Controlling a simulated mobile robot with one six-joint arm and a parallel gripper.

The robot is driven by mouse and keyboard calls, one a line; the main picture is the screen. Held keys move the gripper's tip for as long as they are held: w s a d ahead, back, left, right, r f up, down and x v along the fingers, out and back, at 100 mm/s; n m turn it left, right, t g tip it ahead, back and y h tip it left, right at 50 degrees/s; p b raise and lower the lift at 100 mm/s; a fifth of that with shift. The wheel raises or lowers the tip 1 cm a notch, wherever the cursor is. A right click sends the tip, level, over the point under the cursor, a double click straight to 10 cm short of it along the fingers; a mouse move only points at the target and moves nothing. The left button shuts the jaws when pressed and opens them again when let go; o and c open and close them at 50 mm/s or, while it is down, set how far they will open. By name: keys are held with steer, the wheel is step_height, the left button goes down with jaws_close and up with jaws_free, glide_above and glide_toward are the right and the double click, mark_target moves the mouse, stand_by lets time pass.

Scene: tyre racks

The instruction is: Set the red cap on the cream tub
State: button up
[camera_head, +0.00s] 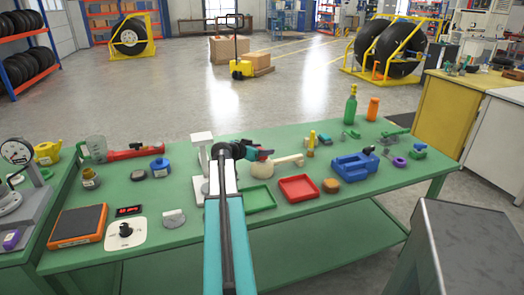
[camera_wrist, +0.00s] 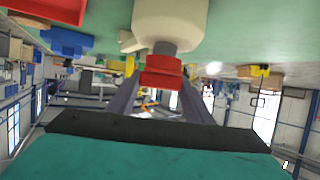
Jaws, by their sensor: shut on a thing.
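The cream tub (camera_head: 261,169) stands on the green table just beyond my arm, with a long cream handle-like part to its right. In the wrist view, which is upside down, the tub (camera_wrist: 170,22) shows a grey neck facing the red cap (camera_wrist: 161,72). The cap is between my gripper's (camera_wrist: 160,84) two fingers and lines up with the neck. I cannot tell whether the cap rests on the neck or is slightly apart. In the head view my gripper (camera_head: 262,154) is above the tub, and the cap is mostly hidden.
A red tray (camera_head: 299,188) and a green tray (camera_head: 259,198) lie in front of the tub. A white stand (camera_head: 201,150) is close at the left of my arm.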

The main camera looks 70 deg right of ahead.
steer(key=shift+f+b, duration=0.85)
steer(key=shift+b, duration=0.15)
stand_by(0.7)
steer(key=o, duration=1.7)
steer(key=shift+a+r, duration=0.1)
steer(key=shift+a, duration=0.1)
steer(key=shift+b+v, duration=1)
steer(key=shift+v, duration=3.75)
steer(key=shift+a, duration=0.2)
steer(key=shift+v, duration=4.85)
